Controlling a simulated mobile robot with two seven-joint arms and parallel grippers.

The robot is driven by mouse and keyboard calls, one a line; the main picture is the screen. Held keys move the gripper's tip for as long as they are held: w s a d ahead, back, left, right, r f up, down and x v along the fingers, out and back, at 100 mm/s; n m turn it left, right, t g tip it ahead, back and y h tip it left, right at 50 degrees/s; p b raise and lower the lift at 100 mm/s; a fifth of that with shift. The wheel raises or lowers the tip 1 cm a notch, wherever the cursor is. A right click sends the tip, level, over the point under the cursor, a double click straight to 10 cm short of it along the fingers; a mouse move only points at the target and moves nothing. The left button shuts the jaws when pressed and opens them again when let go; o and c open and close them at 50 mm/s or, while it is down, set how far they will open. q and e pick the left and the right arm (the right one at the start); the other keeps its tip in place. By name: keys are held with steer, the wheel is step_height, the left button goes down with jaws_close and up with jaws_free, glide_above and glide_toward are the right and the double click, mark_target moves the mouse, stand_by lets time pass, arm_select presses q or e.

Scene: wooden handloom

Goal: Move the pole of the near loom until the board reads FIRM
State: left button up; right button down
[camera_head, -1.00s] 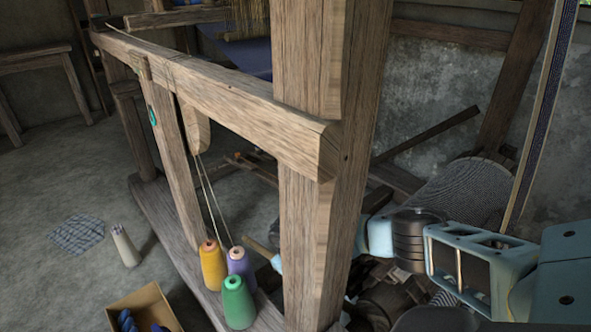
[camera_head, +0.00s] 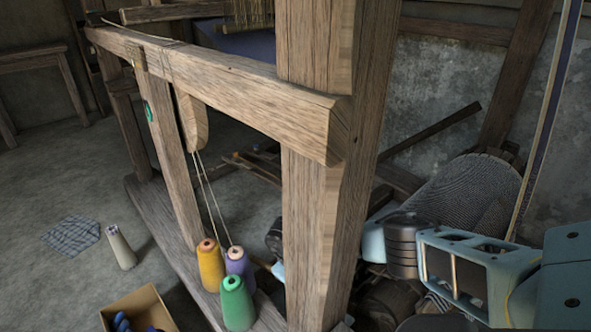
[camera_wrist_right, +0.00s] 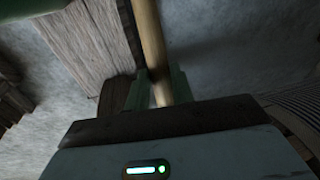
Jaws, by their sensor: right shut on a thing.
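In the right wrist view a pale round wooden pole (camera_wrist_right: 151,40) runs down between the two green fingers of my right gripper (camera_wrist_right: 160,90), which is shut on it. In the head view my right arm comes in from the right and passes behind the near loom's thick front post (camera_head: 318,220). The post hides most of that gripper, and the pole cannot be made out there. The near loom's heavy beam (camera_head: 220,85) meets this post. No board or reading shows in either view. My left gripper is not in view.
Yellow (camera_head: 210,265), purple (camera_head: 238,263) and green (camera_head: 236,303) thread cones stand on the loom's bottom rail. A cardboard box (camera_head: 150,302) and a pale cone (camera_head: 120,247) stand on the floor beside a checked cloth (camera_head: 72,236). A large ribbed roll (camera_head: 470,195) lies behind my right arm.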

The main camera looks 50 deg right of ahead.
steer(key=shift+f, duration=0.35)
steer(key=shift+s, duration=0.2)
steer(key=c, duration=1.2)
jaws_free()
steer(key=shift+w, duration=0.1)
steer(key=p+v, duration=0.2)
steer(key=v, duration=0.6)
steer(key=shift+p, duration=0.35)
steer(key=shift+w+f, duration=0.1)
steer(key=shift+f, duration=0.05)
